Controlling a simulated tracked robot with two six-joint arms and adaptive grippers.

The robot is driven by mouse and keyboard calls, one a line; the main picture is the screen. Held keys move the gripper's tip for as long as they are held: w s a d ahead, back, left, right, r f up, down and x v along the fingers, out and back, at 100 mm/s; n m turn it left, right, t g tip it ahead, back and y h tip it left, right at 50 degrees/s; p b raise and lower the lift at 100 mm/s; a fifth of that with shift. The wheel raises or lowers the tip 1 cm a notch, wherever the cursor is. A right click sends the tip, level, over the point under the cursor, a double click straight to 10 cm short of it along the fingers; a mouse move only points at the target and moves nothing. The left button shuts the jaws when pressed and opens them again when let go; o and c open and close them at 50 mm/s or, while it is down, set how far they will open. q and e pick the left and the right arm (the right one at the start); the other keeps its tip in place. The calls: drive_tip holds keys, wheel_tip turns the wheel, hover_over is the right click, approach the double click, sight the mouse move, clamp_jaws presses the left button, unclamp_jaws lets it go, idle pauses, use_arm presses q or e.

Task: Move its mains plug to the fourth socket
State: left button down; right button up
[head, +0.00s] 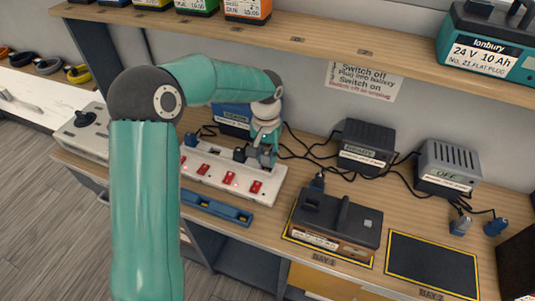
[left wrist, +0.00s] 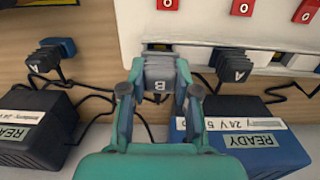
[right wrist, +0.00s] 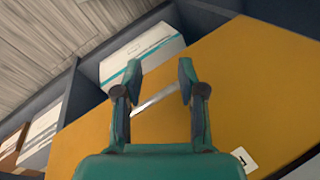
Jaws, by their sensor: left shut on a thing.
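My left gripper (head: 265,157) is shut on a grey mains plug marked B, at the back edge of the white socket strip (head: 212,182). In the left wrist view the plug (left wrist: 159,72) sits between the fingertips (left wrist: 160,82), against the strip (left wrist: 215,22). I cannot tell whether its pins are in a socket. Another dark plug marked A (left wrist: 233,65) stands at the strip beside it; it also shows in the head view (head: 240,155). My right gripper (right wrist: 158,80) is open and empty, in front of an orange panel (right wrist: 240,85) with a silver handle.
Chargers stand behind the strip: a blue one (head: 232,118), a dark READY one (head: 368,148) and a grey OFF one (head: 448,168). Loose black cables cross the bench. A shelf (head: 330,50) hangs above.

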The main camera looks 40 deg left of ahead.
use_arm(q)
drive_tip(key=shift+f+b, duration=0.8)
drive_tip(key=shift+f, duration=0.15)
idle(0.5)
drive_tip(key=c, duration=0.8)
unclamp_jaws()
drive_tip(key=shift+o, duration=0.2)
drive_tip(key=shift+r, duration=0.15)
wheel_tip(320, 180, up, 12)
drive_tip(key=shift+f, duration=0.15)
